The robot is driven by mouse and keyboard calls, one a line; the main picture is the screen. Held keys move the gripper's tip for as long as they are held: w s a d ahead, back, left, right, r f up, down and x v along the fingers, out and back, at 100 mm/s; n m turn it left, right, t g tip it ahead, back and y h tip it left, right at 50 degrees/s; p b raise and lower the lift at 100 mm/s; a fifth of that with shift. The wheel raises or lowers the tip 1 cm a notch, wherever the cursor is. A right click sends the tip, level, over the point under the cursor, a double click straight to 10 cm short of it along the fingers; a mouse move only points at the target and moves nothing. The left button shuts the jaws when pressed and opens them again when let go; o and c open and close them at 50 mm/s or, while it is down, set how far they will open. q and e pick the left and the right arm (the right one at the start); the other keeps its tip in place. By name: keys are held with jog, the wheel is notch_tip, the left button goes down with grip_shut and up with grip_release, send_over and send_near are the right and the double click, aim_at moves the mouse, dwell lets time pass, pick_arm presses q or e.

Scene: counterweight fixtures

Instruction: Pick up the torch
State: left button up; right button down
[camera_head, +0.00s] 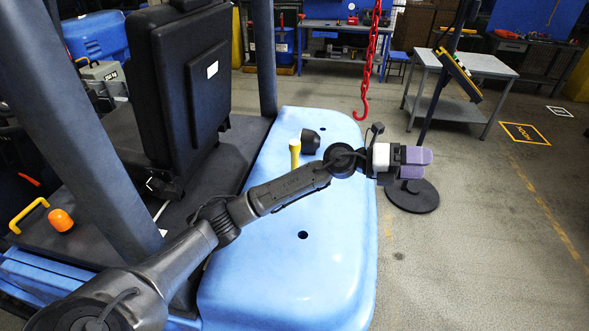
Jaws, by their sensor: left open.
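My left gripper (420,164) has purple finger pads and reaches past the right edge of the blue counterweight (330,262). It is open, with a narrow gap showing between the pads and nothing visible in it. A short dark flared object (310,140), which may be the torch, lies on the counterweight's top, left of the gripper and apart from it. A yellow upright piece (294,150) stands beside it, its lower end hidden by my left arm. I cannot tell whether the two are joined. My right gripper is not in view.
A red chain with a hook (364,108) hangs behind the gripper. A dark stand with a round base (412,196) is close by on the floor. A black seat (190,85) and frame posts are at left. A grey table (466,64) stands farther back. Floor at right is clear.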

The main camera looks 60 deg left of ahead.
pick_arm(q)
jog(key=w+a+f+m+g+y+b, duration=0.1)
jog(key=a+f+g+y, duration=0.15)
jog(key=a, duration=0.25)
jog(key=w+a+f+m+g+y+b, duration=0.1)
jog(key=a+y, duration=0.2)
jog(key=a, duration=0.2)
jog(key=n+g+y+b, duration=0.2)
jog(key=n+g+y, duration=0.4)
jog(key=y, duration=0.5)
send_near(294, 143)
jog(key=x, duration=0.7)
jog(key=shift+w+d+r, duration=0.1)
jog(key=shift+w+d, duration=0.1)
jog(key=shift+a+p+x, duration=0.1)
jog(key=shift+p+x, duration=0.15)
jog(key=shift+x, duration=1.25)
jog(key=shift+a+p+x, duration=0.15)
jog(key=shift+p+x, duration=0.1)
jog(key=shift+x, duration=1.25)
jog(key=shift+s, duration=0.2)
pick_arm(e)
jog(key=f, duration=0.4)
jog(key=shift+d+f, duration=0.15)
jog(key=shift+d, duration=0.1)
pick_arm(q)
jog(key=shift+c, duration=0.3)
